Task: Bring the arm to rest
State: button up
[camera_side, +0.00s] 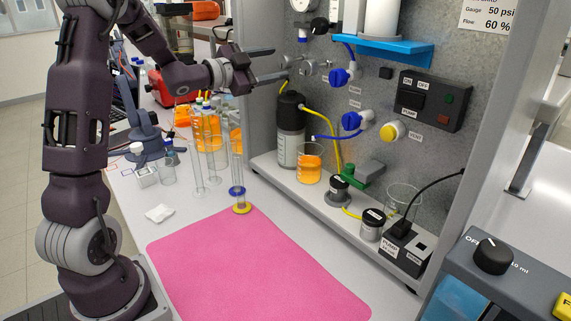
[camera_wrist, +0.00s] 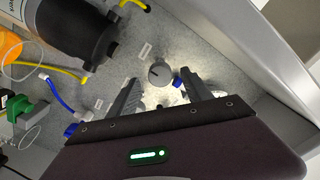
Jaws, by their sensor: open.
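My gripper (camera_side: 265,67) is raised in front of the grey upright panel of the membrane rig (camera_side: 300,75). It points right toward the upper blue-handled valve (camera_side: 340,76). In the wrist view its two fingers (camera_wrist: 160,95) are apart with nothing held between them. Beyond the fingers a round grey knob or fitting (camera_wrist: 159,73) shows on the panel, with a small blue part (camera_wrist: 177,82) close to the right finger. I cannot tell whether the finger touches it.
A dark-capped canister (camera_side: 291,130), a beaker of orange liquid (camera_side: 309,163) and tubing stand at the rig's base. Tall glass cylinders (camera_side: 212,150) stand on the bench below my gripper. The pink mat (camera_side: 250,270) is bare. A blue shelf (camera_side: 385,48) juts from the panel.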

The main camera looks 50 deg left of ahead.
jog(key=s+d+r+n+g+y, duration=0.3)
jog(key=s+d+n+y, duration=0.2)
jog(key=d, duration=0.2)
jog(key=s+d+f+n+g+h, duration=0.1)
jog(key=s+d+f+g, duration=0.2)
jog(key=s+d, duration=0.3)
jog(key=s+d+f+n+g+h, duration=0.1)
jog(key=s+d+f, duration=0.4)
jog(key=s, duration=0.8)
jog(key=s+d+f+n+g+h, duration=0.1)
jog(key=s+d+f+g+h, duration=0.2)
jog(key=s+d, duration=0.4)
jog(key=s+f+g, duration=0.1)
jog(key=s+g, duration=0.1)
jog(key=s, duration=0.1)
jog(key=shift+n, duration=0.4)
